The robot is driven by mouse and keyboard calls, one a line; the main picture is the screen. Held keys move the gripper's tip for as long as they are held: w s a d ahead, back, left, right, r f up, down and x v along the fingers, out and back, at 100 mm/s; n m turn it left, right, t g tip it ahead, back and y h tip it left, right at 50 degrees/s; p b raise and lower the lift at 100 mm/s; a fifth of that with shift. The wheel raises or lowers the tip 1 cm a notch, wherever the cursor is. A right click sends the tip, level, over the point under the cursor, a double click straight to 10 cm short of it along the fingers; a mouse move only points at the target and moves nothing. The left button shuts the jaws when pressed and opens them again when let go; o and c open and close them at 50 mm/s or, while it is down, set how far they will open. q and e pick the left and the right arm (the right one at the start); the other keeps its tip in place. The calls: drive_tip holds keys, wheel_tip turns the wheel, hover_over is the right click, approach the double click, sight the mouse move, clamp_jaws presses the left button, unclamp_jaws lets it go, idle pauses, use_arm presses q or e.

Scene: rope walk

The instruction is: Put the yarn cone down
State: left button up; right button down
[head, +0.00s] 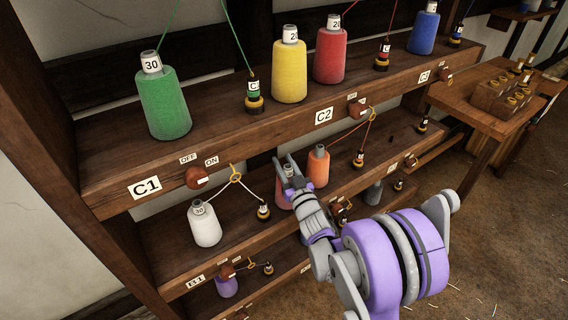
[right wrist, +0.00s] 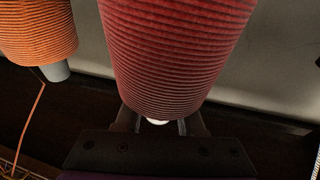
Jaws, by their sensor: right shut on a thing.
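My right gripper (head: 285,168) is shut on a pinkish-red yarn cone (head: 283,197) at the middle shelf (head: 232,244), between a white cone (head: 205,226) and an orange cone (head: 318,168). My gripper and arm hide much of the held cone in the head view. In the right wrist view the ribbed red cone (right wrist: 175,50) fills the top middle, its narrow end between my fingers (right wrist: 163,126). I cannot tell whether its base touches the shelf. My left gripper is not in view.
The upper shelf (head: 220,130) holds green (head: 163,105), yellow (head: 289,72), red (head: 330,55) and blue (head: 423,33) cones. Small dark bobbins stand between them. A yellow ring guide (head: 236,174) with threads is left of my gripper. A wooden table (head: 470,110) stands at right.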

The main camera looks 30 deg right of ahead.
drive_tip(key=shift+f, duration=0.15)
drive_tip(key=c, duration=0.5)
unclamp_jaws()
drive_tip(key=s+a+f+b, duration=0.1)
drive_tip(key=s+f+b, duration=0.1)
drive_tip(key=s, duration=1)
drive_tip(key=s+a+f+g, duration=0.3)
drive_tip(key=s+a+g, duration=0.1)
drive_tip(key=s+g, duration=0.1)
drive_tip(key=s+a+f+n+g+y, duration=0.1)
drive_tip(key=s+a+g, duration=0.3)
drive_tip(key=s, duration=0.4)
drive_tip(key=s+a+f+g+y, duration=0.1)
drive_tip(key=s+a+f+g, duration=0.3)
drive_tip(key=s+a+g, duration=0.1)
drive_tip(key=shift+s+a+f+g, duration=0.2)
drive_tip(key=shift+s+a, duration=0.1)
drive_tip(key=shift+s, duration=0.2)
drive_tip(key=shift+s+a+f+g, duration=0.15)
drive_tip(key=shift+s+a, duration=0.15)
drive_tip(key=shift+s, duration=0.2)
